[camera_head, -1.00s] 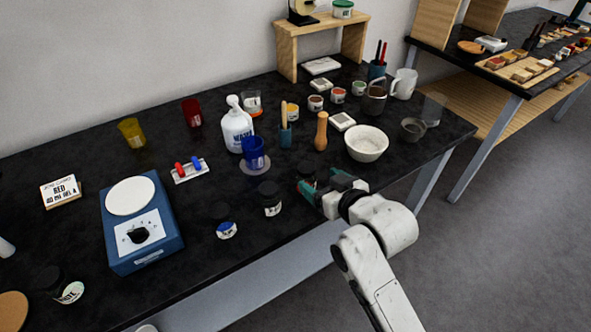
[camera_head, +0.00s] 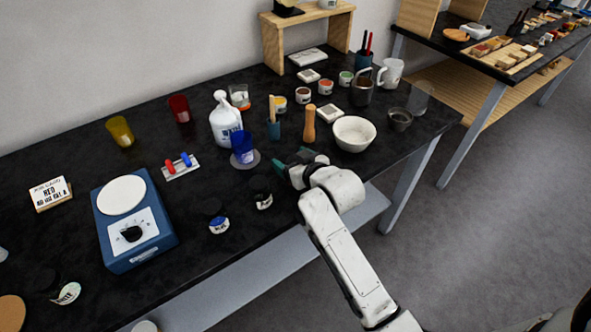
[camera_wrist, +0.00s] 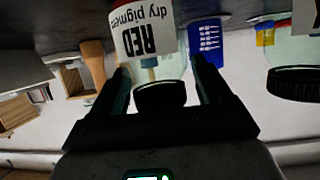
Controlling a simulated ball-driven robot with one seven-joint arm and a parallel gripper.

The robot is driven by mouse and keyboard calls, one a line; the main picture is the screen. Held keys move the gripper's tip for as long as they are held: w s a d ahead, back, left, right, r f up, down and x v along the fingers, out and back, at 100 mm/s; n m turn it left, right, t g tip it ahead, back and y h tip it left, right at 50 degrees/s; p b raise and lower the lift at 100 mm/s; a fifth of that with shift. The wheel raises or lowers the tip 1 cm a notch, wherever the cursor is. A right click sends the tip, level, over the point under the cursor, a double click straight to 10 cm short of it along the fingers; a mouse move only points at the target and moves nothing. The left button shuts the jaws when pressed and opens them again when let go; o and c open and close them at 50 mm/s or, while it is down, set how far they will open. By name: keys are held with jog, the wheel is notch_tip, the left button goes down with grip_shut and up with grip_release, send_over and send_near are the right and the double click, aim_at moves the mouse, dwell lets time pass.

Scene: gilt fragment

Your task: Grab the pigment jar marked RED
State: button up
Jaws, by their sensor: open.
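In the wrist view, which is upside down, a jar (camera_wrist: 146,38) has a white label reading RED dry pigment. Its black lid (camera_wrist: 160,96) points down in the picture, toward my palm. My gripper (camera_wrist: 160,72) is open, with one finger on each side of the jar. I cannot tell whether either finger touches it. In the head view, my gripper (camera_head: 292,166) is low over the front part of the black table, right of two dark-lidded jars, and the RED jar is hidden or not clear there.
A card reading RED (camera_head: 50,193) lies far left beside a blue scale (camera_head: 137,236).

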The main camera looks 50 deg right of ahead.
jog(key=shift+c, duration=0.3)
jog(key=c, duration=1.2)
